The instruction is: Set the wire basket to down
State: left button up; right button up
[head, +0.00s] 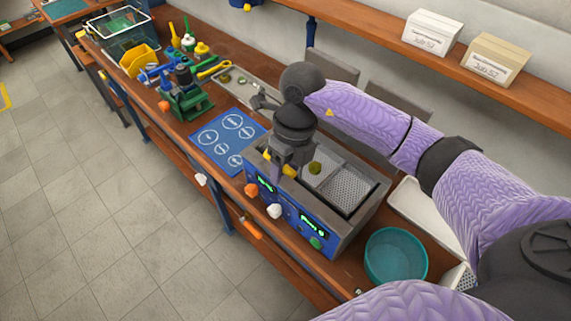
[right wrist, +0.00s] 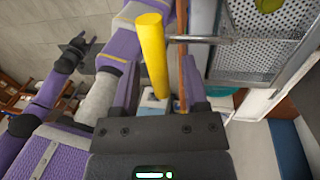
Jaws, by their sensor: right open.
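The wire basket (head: 325,160) sits in the left bay of the blue-fronted bench unit (head: 330,237), with a green piece (head: 315,167) in it. Its mesh and rim (right wrist: 257,60) also show in the right wrist view. A rod joins it to a yellow handle (right wrist: 153,60), seen partly in the head view (head: 289,170). My right gripper (head: 276,172) is over the unit's front edge. In the right wrist view its open fingers (right wrist: 163,90) are on either side of the handle; contact cannot be told. What seems my left gripper (right wrist: 76,47) is small at upper left there.
A second mesh surface (head: 350,190) lies right of the basket. A teal bowl (head: 396,255) stands to the right, and a blue mat (head: 226,140) lies to the left. A green fixture (head: 190,100) and a yellow bin (head: 139,61) stand farther along the bench.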

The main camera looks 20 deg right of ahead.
jog(key=shift+f, duration=0.2)
grip_shut()
dwell(1.3)
